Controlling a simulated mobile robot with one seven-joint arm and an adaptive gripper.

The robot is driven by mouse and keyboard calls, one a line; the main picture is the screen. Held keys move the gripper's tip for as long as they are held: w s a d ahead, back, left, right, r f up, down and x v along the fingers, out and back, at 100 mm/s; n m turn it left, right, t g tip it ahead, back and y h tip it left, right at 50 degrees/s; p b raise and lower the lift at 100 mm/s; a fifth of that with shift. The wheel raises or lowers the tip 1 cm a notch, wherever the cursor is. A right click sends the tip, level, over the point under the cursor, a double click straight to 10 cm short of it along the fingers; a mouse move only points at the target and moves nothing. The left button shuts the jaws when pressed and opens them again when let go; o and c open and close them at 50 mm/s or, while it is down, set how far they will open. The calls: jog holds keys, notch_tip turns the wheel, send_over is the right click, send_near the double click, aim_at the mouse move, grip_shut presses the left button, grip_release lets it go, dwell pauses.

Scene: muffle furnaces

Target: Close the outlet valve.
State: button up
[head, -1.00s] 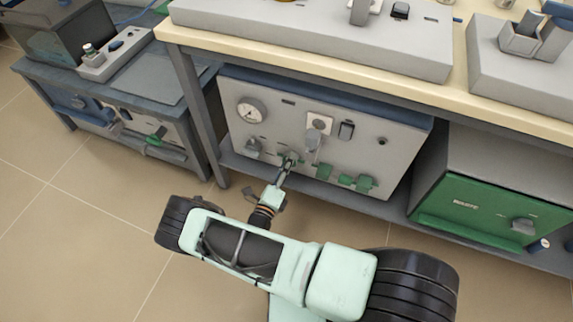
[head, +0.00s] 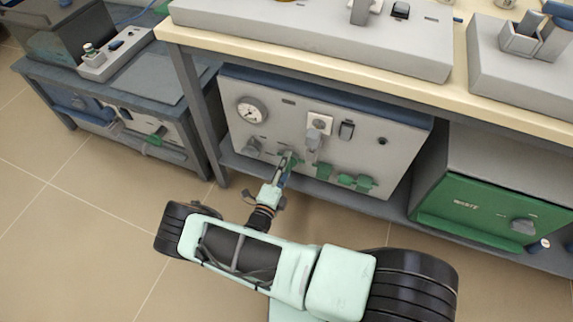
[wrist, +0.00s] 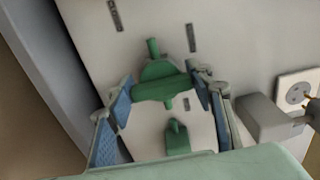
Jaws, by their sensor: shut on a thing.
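My gripper (head: 284,164) is at the lower front of the grey panel (head: 370,160) under the bench. In the wrist view its blue-padded fingers (wrist: 163,88) are shut on a green valve handle (wrist: 158,72), one finger on each side. The handle's wide part spans between the fingertips, with a stub pointing up the picture. In the head view the gripper mostly covers this handle. A smaller green part (wrist: 177,138) stands between the fingers, nearer my wrist.
The panel also carries a round gauge (head: 251,110), a socket (head: 319,123) with a plug in it, and more green handles (head: 355,182) to the right. A grey bench leg (head: 196,125) stands close on the left. A green-fronted waste box (head: 470,212) is at the right.

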jog(key=o, duration=1.2)
jog(key=v, duration=1.2)
jog(key=shift+r, duration=0.1)
